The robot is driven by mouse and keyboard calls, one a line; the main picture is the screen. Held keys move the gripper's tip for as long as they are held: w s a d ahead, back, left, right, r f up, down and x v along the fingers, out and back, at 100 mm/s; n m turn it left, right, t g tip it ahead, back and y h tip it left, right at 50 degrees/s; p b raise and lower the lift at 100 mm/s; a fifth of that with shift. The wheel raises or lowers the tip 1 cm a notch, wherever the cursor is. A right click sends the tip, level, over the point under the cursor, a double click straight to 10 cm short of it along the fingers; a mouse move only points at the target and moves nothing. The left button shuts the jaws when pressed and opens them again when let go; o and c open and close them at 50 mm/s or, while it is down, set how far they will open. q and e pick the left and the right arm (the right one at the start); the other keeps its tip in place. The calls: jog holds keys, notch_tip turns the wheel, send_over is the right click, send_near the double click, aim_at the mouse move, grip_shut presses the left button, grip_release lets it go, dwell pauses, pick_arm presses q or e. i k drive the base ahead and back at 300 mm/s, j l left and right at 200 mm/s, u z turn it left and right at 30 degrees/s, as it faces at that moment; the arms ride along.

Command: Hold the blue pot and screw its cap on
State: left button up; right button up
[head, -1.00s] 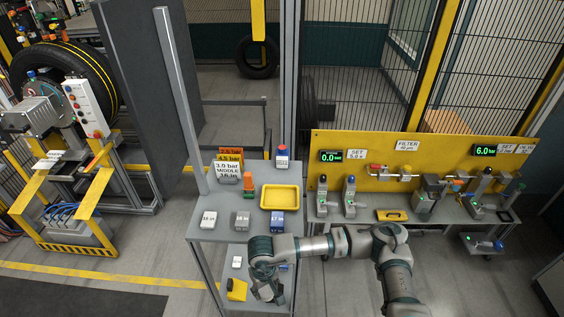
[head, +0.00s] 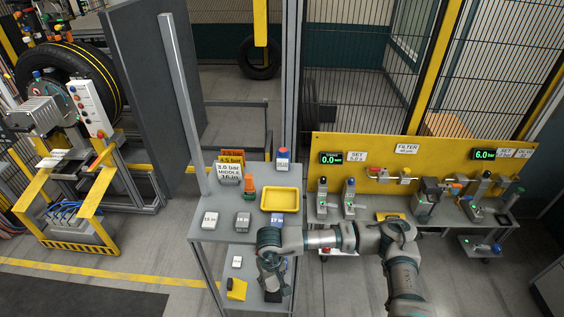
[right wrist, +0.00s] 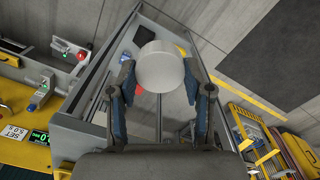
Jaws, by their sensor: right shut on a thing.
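My right gripper (head: 273,289) points down over the lower shelf of the grey stand, at its front right. In the right wrist view its fingers are shut on a pale grey round thing (right wrist: 161,66), which shows a smooth, flat face. I cannot tell whether this is the cap or part of the pot. In the head view the held thing is mostly hidden by the gripper. A small blue container with a white face and red top (head: 283,158) stands at the back right of the upper shelf. I cannot tell whether it is the task's pot. My left gripper is not in view.
The stand's upper shelf (head: 222,236) carries a yellow tray (head: 280,199), label blocks, signs and an orange-and-green piece (head: 249,186). A yellow block (head: 236,289) lies on the lower shelf. A yellow-backed bench (head: 420,165) with valves is at the right.

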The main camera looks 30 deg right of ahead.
aim_at(283, 156)
jog(key=l+u, duration=0.25)
jog(key=l, duration=0.85)
jog(key=k+l+u, duration=0.1)
jog(key=l+u, duration=0.15)
jog(key=l, duration=0.8)
jog(key=i+l+u, duration=0.1)
jog(key=l, duration=0.3)
jog(key=i+l+u, duration=0.1)
jog(key=l, duration=0.3)
jog(key=i+l+u, duration=0.1)
jog(key=l, duration=0.3)
jog(key=i, duration=0.1)
